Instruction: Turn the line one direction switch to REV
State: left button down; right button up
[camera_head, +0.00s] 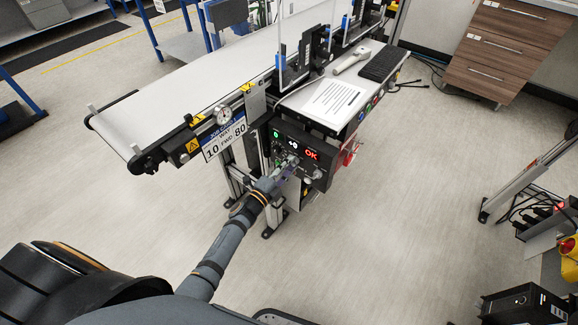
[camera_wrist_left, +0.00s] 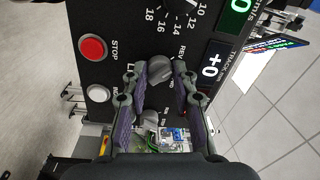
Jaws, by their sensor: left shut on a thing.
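The control panel (camera_head: 322,174) is on the near end of the conveyor and shows a red OK display. In the left wrist view, the direction switch is a grey knob (camera_wrist_left: 158,70) on the dark panel (camera_wrist_left: 125,45), with a REV label beside it and a partly covered label below that. My left gripper (camera_head: 287,163) reaches the panel; in its wrist view the fingers (camera_wrist_left: 159,75) are shut on the knob, one on each side. The knob's exact pointing is hard to tell. My right gripper is not in view.
A red STOP button (camera_wrist_left: 92,48) and a white button (camera_wrist_left: 97,92) are on the panel beside the fingers. The conveyor belt (camera_head: 200,85) runs behind. A red switch handle (camera_head: 350,153) juts out at the panel's right. The floor in front is mostly clear.

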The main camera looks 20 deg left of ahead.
pick_arm(q)
jog(key=c, duration=1.1)
grip_release()
jog(key=shift+o, duration=0.2)
jog(key=v, duration=1.2)
jog(key=s+a+f+n+g+y+p, duration=0.1)
jog(key=s+a+f+n+g+y, duration=0.2)
jog(key=f, duration=0.6)
jog(key=s+a+f+n+g+y+p, duration=0.1)
jog(key=s+a+f+n+g+y, duration=0.1)
jog(key=s+f+n, duration=0.45)
jog(key=s+a+f+n+g+y+p, duration=0.1)
jog(key=s+a+f+n+g+y, duration=0.15)
jog(key=f, duration=0.75)
jog(key=s+f+n+g+p, duration=0.1)
jog(key=s+f+n+g, duration=0.2)
jog(key=s, duration=0.9)
jog(key=s+f+n+g, duration=0.4)
jog(key=s+f+g, duration=0.2)
jog(key=s, duration=0.6)
jog(key=shift+s+d+f+p, duration=0.2)
jog(key=shift+d+f+p, duration=0.2)
jog(key=shift+f, duration=0.5)
